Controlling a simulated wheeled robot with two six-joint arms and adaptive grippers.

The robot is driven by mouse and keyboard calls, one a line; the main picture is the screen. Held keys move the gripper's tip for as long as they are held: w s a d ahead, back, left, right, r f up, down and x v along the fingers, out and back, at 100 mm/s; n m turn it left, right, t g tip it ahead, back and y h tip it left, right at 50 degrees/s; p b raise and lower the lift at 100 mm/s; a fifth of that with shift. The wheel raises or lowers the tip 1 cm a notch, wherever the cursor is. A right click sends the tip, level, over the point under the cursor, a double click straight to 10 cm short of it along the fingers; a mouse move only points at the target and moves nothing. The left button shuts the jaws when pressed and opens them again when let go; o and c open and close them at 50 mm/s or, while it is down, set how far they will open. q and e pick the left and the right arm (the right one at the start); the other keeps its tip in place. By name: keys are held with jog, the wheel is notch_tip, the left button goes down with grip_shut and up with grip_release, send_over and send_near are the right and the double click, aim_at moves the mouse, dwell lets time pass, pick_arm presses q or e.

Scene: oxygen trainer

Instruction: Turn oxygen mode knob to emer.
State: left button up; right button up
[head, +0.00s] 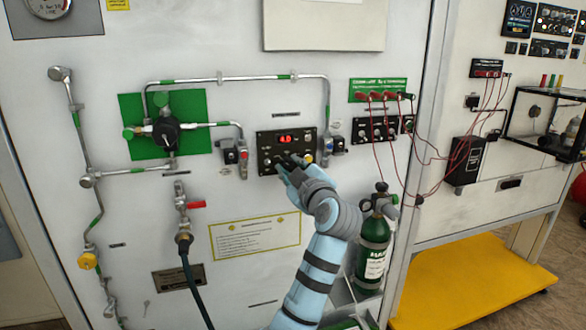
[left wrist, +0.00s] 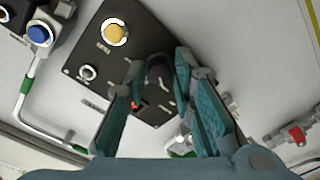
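In the left wrist view a black knob (left wrist: 160,74) sits between the tips of my left gripper (left wrist: 159,68). The fingers are apart, one on each side of the knob; contact is not clear. The knob's setting and labels are not readable. My right gripper is not in view.
Valve blocks stand left (head: 233,156) and right (head: 338,145) of the panel. A green oxygen cylinder (head: 372,250) stands below right. Red test leads (head: 378,130) hang at right. Metal pipes (head: 205,80) with green bands run above and left.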

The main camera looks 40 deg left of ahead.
pick_arm(q)
grip_shut()
